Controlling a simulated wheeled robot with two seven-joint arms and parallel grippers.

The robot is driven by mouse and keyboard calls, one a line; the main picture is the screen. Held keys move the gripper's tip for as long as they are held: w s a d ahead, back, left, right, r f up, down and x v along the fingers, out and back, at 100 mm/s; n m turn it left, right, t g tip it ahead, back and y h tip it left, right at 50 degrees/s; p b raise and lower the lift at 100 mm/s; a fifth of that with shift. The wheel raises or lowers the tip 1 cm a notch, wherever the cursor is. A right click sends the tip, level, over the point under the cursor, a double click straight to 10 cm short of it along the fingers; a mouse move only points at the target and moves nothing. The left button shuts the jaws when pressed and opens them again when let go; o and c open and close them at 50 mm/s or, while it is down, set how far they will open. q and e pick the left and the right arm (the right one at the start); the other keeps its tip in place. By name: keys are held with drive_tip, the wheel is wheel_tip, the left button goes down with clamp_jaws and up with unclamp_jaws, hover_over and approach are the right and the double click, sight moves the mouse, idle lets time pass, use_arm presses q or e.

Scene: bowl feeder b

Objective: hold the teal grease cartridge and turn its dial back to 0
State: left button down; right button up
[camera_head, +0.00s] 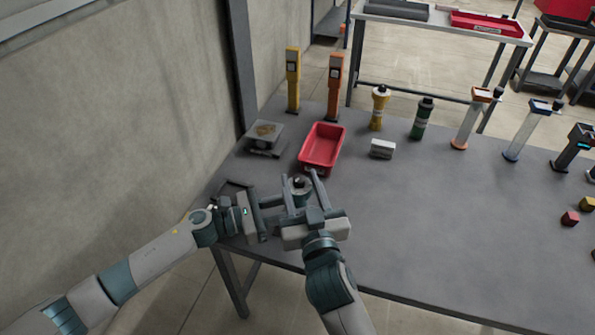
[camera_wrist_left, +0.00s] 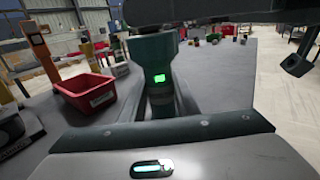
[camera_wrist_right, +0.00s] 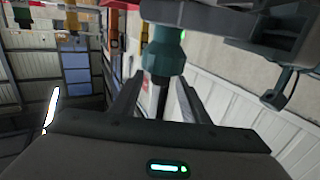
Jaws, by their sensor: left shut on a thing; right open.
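The teal grease cartridge (camera_wrist_left: 153,58) stands between my left fingers in the left wrist view, with a small lit green display on its side. Its round top (camera_head: 300,183) shows in the head view; no dial number can be read. My left gripper (camera_head: 291,206) is shut on the cartridge's body. My right gripper (camera_head: 301,191) is open, its fingers pointing away from me around the cartridge. In the right wrist view the cartridge (camera_wrist_right: 163,52) lies between and beyond the two open fingers; contact cannot be told. The grippers hide its lower part.
A red bin (camera_head: 309,165) stands just beyond the cartridge, with a grey scale-like device (camera_head: 262,148) to its left. A white box (camera_head: 382,149), yellow bottle (camera_head: 378,112) and green bottle (camera_head: 420,122) stand farther right. The table's (camera_head: 440,220) front middle is clear.

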drive_tip(key=v, duration=0.6)
drive_tip(key=shift+s, duration=0.15)
drive_tip(key=w+a+r+n+g+y, duration=0.1)
drive_tip(key=a+r+n+g+y, duration=0.25)
drive_tip(key=a+n+y, duration=0.35)
drive_tip(key=w+a+r+n+g+y, duration=0.1)
drive_tip(key=a+r+n+g+y, duration=0.25)
drive_tip(key=a+n+y, duration=0.5)
drive_tip(key=w+d+f+n+g, duration=0.1)
drive_tip(key=w+d+g, duration=0.1)
drive_tip(key=d+g, duration=0.2)
drive_tip(key=w+d+f+n+g, duration=0.1)
drive_tip(key=w+d+f+g, duration=0.1)
drive_tip(key=d+g, duration=0.2)
drive_tip(key=w+d+f+n+g, duration=0.1)
drive_tip(key=w+d+f+g, duration=0.1)
drive_tip(key=d+g, duration=0.3)
drive_tip(key=shift+w+d+f, duration=0.1)
drive_tip(key=shift+w+d, duration=0.05)
drive_tip(key=shift+d, duration=0.65)
drive_tip(key=w+d+f+g+h, duration=0.1)
drive_tip(key=d, duration=0.6)
drive_tip(key=shift+w+f+g+h, duration=0.2)
drive_tip(key=shift+f+g+h, duration=0.1)
drive_tip(key=shift+f+h, duration=0.1)
